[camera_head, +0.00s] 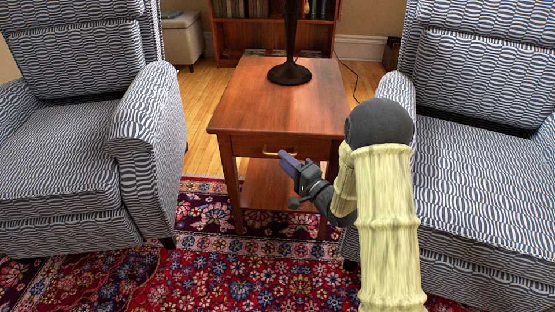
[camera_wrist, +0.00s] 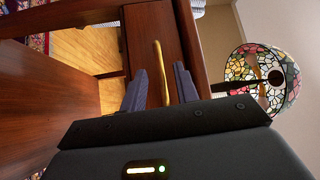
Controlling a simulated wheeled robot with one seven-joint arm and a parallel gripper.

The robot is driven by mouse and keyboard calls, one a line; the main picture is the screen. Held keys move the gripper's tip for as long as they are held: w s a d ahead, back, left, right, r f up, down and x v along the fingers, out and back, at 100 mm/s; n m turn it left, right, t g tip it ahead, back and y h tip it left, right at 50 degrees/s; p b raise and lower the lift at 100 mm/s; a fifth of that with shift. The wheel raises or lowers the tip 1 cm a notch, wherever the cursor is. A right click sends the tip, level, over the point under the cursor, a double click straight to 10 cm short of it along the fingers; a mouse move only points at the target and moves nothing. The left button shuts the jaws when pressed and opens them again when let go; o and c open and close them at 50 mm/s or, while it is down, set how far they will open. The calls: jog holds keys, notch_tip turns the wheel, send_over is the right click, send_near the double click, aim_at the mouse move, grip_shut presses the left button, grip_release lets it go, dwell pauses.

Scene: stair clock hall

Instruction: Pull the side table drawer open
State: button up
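The wooden side table (camera_head: 290,105) stands between two armchairs. Its drawer front (camera_head: 245,147) is below the top and looks flush with the frame. The brass handle (camera_head: 268,153) is on the drawer front. My gripper (camera_head: 288,160) is at the handle, coming from the right, and hides part of the drawer. In the wrist view, the two fingers of my gripper (camera_wrist: 160,88) are apart, with the brass handle (camera_wrist: 158,60) between them. A gap shows on each side of the handle. The drawer front (camera_wrist: 150,22) lies beyond it.
Patterned armchairs stand close on the left (camera_head: 150,120) and right (camera_head: 480,170) of the table. A dark lamp base (camera_head: 289,74) is on the tabletop; the stained-glass shade (camera_wrist: 265,75) shows in the wrist view. The patterned rug (camera_head: 230,275) in front is clear.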

jog(key=b+x, duration=0.1)
jog(key=x, duration=0.3)
grip_shut()
